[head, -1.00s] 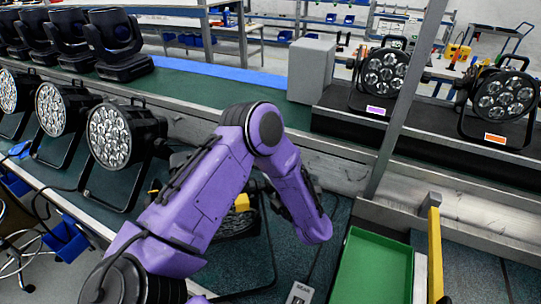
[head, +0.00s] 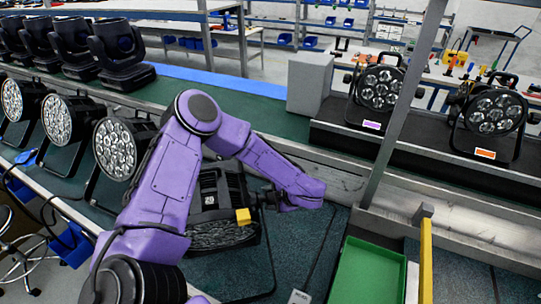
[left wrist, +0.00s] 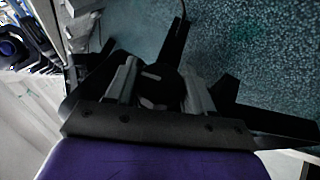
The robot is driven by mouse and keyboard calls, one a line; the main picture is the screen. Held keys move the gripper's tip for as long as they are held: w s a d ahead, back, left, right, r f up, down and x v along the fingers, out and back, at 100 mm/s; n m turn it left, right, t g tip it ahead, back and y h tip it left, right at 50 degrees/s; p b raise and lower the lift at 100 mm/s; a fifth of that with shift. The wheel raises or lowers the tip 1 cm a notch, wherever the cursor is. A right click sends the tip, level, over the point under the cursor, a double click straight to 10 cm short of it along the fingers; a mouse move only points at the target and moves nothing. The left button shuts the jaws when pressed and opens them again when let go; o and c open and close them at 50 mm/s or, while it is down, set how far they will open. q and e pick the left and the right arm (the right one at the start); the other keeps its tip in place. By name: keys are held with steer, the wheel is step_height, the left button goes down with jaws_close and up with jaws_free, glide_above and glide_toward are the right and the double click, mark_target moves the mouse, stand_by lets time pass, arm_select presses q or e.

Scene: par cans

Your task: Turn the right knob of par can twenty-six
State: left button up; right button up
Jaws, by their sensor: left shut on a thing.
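A black par can (head: 225,200) with a yellow block (head: 243,216) on it sits on the dark green mat, face down or tilted forward, partly behind my left arm. I cannot read its number. My left gripper (head: 264,199) is at the can's right side, pointing left. In the left wrist view, its two grey fingers (left wrist: 162,88) are shut on a round black knob (left wrist: 160,76) with a pale line on its face. The knob is too small and covered to make out in the head view. My right gripper is not in view.
Several par cans (head: 118,147) stand at the left, with black moving-head lights (head: 120,55) behind. Two par cans with purple (head: 371,125) and orange (head: 485,154) labels stand at the back right. A green tray (head: 370,275) and a metal post (head: 400,115) are to the right.

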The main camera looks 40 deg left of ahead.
arm_select(q)
steer(key=m+g+h+p, duration=0.1)
steer(key=g+h, duration=0.1)
steer(key=h, duration=0.2)
steer(key=shift+p, duration=0.4)
stand_by(0.4)
steer(key=o, duration=1)
steer(key=b+v, duration=0.3)
steer(key=v, duration=0.7)
steer(key=shift+w+r, duration=0.2)
steer(key=shift+r, duration=0.05)
